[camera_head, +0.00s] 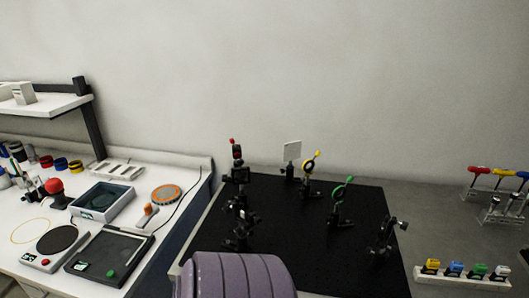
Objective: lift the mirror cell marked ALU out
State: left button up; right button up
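No marking reading ALU can be made out in the head view, so I cannot tell which thing is the mirror cell. Neither of my grippers is in view.
A black breadboard (300,245) carries several optic mounts, one with a green ring (341,190), and a pale upright plate (292,154). A purple ribbed object (235,276) hides its front edge. Coloured-handled tools (495,175) stand right. A white bench (25,225) with instruments is left.

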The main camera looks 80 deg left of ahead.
aim_at(455, 268)
jog(key=u, duration=2.65)
jog(key=z, duration=1.65)
jog(key=l, duration=0.8)
jog(key=i+u, duration=0.05)
